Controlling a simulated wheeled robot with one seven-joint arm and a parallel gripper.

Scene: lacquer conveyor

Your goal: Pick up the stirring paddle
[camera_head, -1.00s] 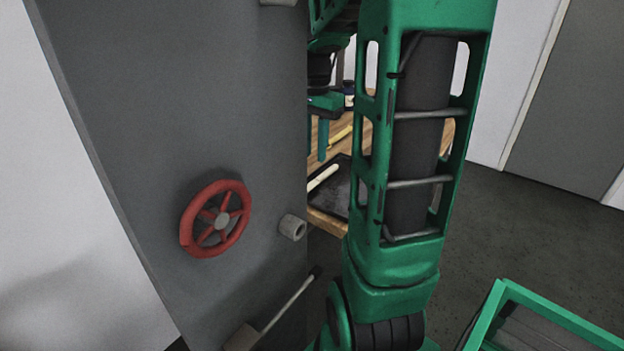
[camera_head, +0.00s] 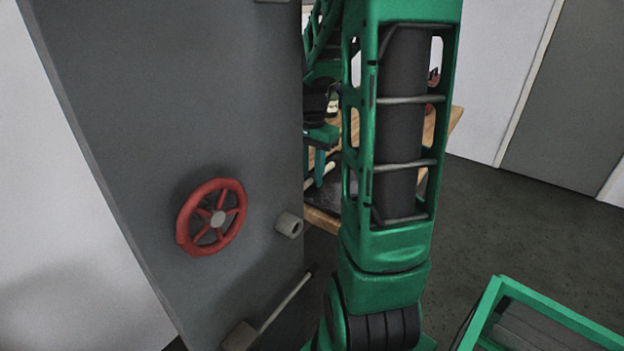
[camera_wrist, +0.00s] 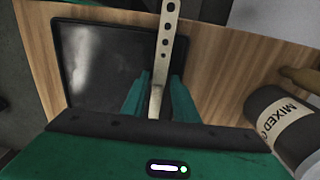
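In the wrist view a pale, narrow stirring paddle (camera_wrist: 167,30) with a row of dark holes runs down the picture between my gripper's fingers. My gripper (camera_wrist: 159,82) is open, with a green finger on each side of the paddle's plain lower part. A gap shows on both sides, so the fingers do not look closed on it. I cannot tell how far above or around it they are. In the head view my gripper (camera_head: 319,165) is partly hidden by my arm, close to a pale stick (camera_head: 309,184) on the table that looks like the paddle.
A black tray (camera_wrist: 95,50) lies on the wooden table (camera_wrist: 225,75). A dark jar labelled "MIXED" (camera_wrist: 285,125) and a wooden handle-like piece (camera_wrist: 300,80) are at right. A grey panel with a red handwheel (camera_head: 211,217) blocks the left. A green-framed cart (camera_head: 545,310) stands lower right.

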